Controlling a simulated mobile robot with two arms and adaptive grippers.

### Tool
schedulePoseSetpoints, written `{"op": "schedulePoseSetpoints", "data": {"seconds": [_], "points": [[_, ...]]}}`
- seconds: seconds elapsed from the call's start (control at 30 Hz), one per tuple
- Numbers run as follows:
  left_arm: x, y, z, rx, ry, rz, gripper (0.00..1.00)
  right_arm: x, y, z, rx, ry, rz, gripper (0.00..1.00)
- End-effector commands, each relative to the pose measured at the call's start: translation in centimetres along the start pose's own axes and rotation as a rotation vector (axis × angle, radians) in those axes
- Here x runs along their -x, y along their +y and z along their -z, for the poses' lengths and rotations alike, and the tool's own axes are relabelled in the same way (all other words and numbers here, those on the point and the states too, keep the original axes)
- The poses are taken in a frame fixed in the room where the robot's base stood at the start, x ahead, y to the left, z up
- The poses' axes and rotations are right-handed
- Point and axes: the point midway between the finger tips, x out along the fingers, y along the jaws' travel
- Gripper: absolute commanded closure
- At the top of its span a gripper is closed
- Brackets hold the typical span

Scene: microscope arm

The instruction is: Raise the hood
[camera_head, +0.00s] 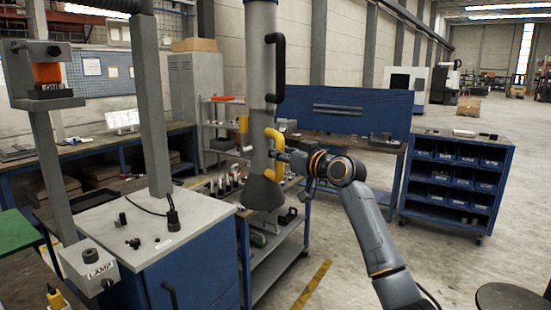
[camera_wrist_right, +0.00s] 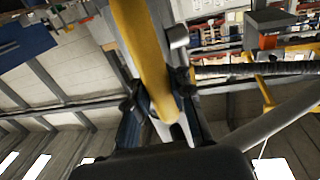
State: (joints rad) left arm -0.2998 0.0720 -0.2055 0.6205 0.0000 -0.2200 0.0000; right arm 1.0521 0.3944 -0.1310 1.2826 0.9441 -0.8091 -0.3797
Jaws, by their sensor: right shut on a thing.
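The hood (camera_head: 262,193) is a dark grey cone at the lower end of a vertical grey duct (camera_head: 260,95), above a cart. A yellow handle (camera_head: 271,133) is fixed to the duct's right side just above the hood. My right gripper (camera_head: 284,158) reaches it from the right and is shut on it. In the right wrist view, the yellow handle (camera_wrist_right: 143,45) runs between the fingers of my right gripper (camera_wrist_right: 158,95), which close around its lower part. The fingertips are partly hidden by the handle. My left gripper is not in view.
A black handle (camera_head: 277,67) sits higher on the duct. A blue bin shelf (camera_head: 455,180) is at the right. Open floor lies between.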

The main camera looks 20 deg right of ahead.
Motion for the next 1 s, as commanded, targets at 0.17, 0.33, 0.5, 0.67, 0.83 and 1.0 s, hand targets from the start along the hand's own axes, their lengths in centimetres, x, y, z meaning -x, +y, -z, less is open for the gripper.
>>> {"op": "schedulePoseSetpoints", "data": {"seconds": [0.17,0.33,0.5,0.67,0.83,1.0], "points": [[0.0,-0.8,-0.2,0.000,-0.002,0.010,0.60,0.2,0.3,0.5,0.001,0.009,-0.005,1.00],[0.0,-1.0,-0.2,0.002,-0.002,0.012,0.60,0.2,0.3,0.5,0.001,0.009,-0.006,0.68],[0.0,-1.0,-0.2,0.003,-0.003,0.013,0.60,0.1,0.2,0.3,0.001,0.005,-0.004,0.55],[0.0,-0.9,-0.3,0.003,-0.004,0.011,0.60,0.1,0.1,0.1,0.000,0.003,-0.003,0.55],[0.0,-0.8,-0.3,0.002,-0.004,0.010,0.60,1.0,0.2,0.1,0.002,0.002,-0.004,0.55],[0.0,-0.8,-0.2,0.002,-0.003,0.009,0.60,3.9,0.3,0.1,0.004,0.003,-0.006,0.55]]}}
